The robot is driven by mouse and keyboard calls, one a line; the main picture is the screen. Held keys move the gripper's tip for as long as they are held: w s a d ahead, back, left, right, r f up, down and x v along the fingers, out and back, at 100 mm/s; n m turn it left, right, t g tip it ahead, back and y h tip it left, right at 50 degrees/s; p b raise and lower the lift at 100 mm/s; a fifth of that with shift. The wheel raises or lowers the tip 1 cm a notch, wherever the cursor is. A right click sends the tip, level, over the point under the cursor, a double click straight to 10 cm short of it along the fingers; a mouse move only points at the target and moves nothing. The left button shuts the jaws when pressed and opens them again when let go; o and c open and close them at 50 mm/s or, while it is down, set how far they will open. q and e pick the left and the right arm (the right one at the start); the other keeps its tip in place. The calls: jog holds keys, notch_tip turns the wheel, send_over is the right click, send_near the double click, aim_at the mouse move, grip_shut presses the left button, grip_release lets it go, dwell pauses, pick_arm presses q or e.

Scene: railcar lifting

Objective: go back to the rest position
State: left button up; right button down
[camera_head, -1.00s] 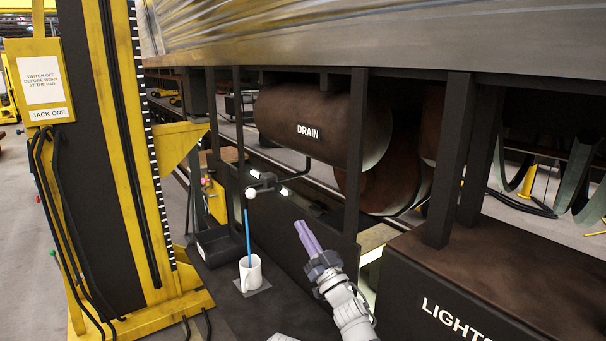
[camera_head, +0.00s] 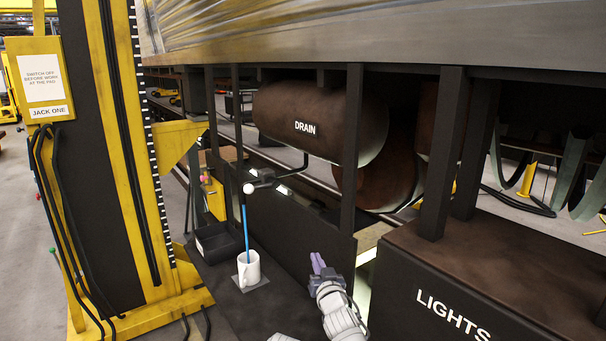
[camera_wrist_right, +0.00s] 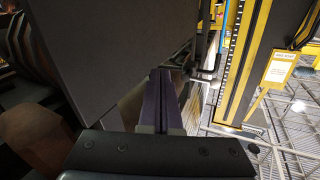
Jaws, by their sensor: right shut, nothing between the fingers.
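My right gripper (camera_head: 317,263) is low in the middle of the head view, above the dark bench top. Its two purple fingers are together with nothing between them. In the right wrist view the fingers (camera_wrist_right: 160,100) lie side by side, pointing away from the camera. The gripper is apart from the white mug (camera_head: 249,268), which stands to its left with a blue stick (camera_head: 246,232) upright in it, tipped by a white ball (camera_head: 249,188). My left gripper does not show.
The yellow jack (camera_head: 115,150) stands at the left. A dark open tray (camera_head: 219,243) sits behind the mug. The drain tank (camera_head: 318,125) hangs beneath the railcar. The lights box (camera_head: 440,290) and dark posts (camera_head: 352,150) stand close to the right of my arm.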

jog(key=s+d+f+g+h+b, duration=0.1)
jog(key=s+f+g+h, duration=0.1)
jog(key=s+f+g, duration=0.45)
jog(key=s+d+f+g+h, duration=0.1)
jog(key=s+f+g, duration=0.15)
jog(key=f, duration=0.75)
jog(key=s+f+n+g, duration=0.1)
jog(key=s+f+g, duration=0.1)
jog(key=s, duration=0.4)
jog(key=s+f+n+g+h, duration=0.1)
jog(key=s+f+g, duration=0.2)
jog(key=s, duration=0.4)
jog(key=s+f+n+g+b, duration=0.1)
jog(key=s+f+g, duration=0.1)
jog(key=s, duration=0.5)
jog(key=shift+d+f+g+h, duration=0.15)
jog(key=shift+f+g+h, duration=0.2)
jog(key=shift+g, duration=0.55)
